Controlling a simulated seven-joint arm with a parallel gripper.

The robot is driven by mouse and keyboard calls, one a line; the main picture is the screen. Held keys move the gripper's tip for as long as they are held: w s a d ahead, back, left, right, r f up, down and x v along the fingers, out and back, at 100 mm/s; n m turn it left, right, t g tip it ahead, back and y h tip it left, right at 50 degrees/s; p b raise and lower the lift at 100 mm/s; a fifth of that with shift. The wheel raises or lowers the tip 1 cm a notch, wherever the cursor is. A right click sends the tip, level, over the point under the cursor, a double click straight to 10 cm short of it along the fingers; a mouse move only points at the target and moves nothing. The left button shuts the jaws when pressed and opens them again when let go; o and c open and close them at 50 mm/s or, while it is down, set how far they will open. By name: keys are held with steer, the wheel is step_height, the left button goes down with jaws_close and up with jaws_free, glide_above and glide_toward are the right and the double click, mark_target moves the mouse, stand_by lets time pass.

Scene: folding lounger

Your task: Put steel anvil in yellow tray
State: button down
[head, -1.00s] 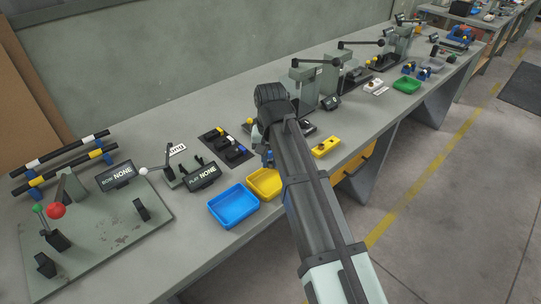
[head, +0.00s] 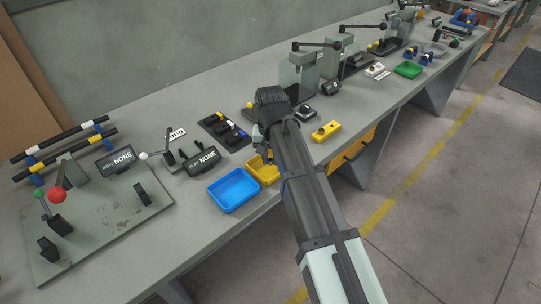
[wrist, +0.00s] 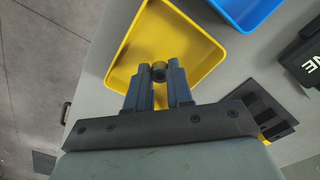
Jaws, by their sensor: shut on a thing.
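The yellow tray (head: 254,176) lies on the bench, right of the blue tray, and my arm partly covers it in the head view. In the wrist view the yellow tray (wrist: 196,52) spreads beneath the fingers. My gripper (wrist: 158,76) is shut on a small dark grey, round-ended piece, the steel anvil (wrist: 158,68). The anvil shows between the fingertips, over the tray's inside; its height above the floor is hard to tell. In the head view my gripper (head: 265,153) is at the tray's back edge and the anvil is hidden.
The blue tray (head: 233,191) sits close beside the yellow one. A black sign (head: 202,161) stands behind the trays, and a dark mat (head: 224,131) with several pieces lies farther back. A yellow box (head: 326,131) sits right of my arm.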

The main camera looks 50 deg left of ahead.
steer(key=shift+f, duration=0.55)
steer(key=c, duration=0.9)
jaws_free()
step_height(320, 180, up, 14)
steer(key=shift+f, duration=0.15)
